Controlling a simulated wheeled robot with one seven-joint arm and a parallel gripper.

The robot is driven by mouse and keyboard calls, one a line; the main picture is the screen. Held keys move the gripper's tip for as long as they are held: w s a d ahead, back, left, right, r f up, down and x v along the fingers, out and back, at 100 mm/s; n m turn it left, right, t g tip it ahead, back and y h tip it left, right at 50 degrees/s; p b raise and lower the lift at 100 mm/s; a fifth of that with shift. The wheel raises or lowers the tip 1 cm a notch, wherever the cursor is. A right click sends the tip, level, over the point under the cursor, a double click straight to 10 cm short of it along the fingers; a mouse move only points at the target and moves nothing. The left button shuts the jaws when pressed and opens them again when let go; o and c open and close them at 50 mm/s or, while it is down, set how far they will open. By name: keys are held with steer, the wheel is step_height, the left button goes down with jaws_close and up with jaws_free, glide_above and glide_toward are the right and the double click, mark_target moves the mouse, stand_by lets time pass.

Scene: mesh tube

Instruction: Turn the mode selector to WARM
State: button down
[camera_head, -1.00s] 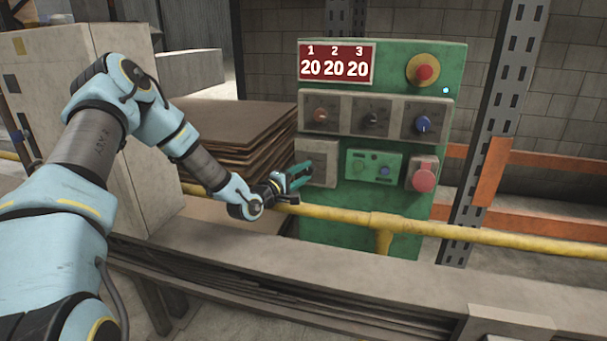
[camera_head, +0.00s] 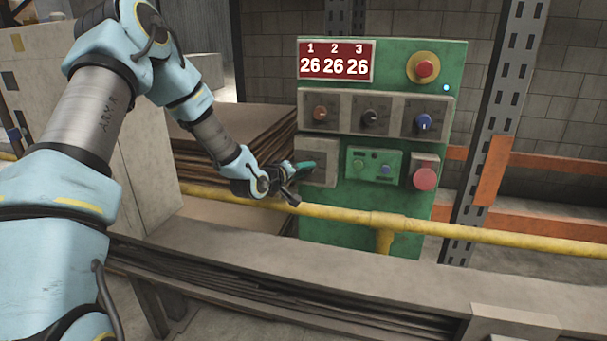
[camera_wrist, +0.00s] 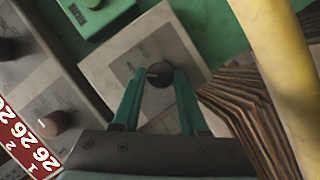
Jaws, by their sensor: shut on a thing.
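The mode selector appears to be the black round knob (camera_wrist: 159,73) on the pale lower-left plate (camera_head: 318,150) of the green control panel. A small light mark shows on the knob's face in the wrist view. My gripper (camera_head: 308,167) reaches the plate from the left. In the wrist view its two teal fingers (camera_wrist: 160,78) lie on either side of the knob and are shut on it. The lettering around the knob is too small to read, so I cannot tell its setting. In the head view the fingers mostly hide the knob.
A red display (camera_head: 336,63) reads 26 26 26. A red push button (camera_head: 425,179) is at right. A yellow pipe (camera_head: 345,214) runs just below my gripper. Brown sheets (camera_head: 235,140) are stacked behind.

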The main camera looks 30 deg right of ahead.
steer(key=shift+m+y, duration=0.3)
steer(key=shift+m, duration=0.1)
stand_by(0.3)
steer(key=shift+c, duration=2.2)
jaws_free()
steer(key=b+v, duration=0.2)
steer(key=v, duration=0.8)
steer(key=shift+s+a, duration=0.25)
steer(key=shift+a, duration=0.15)
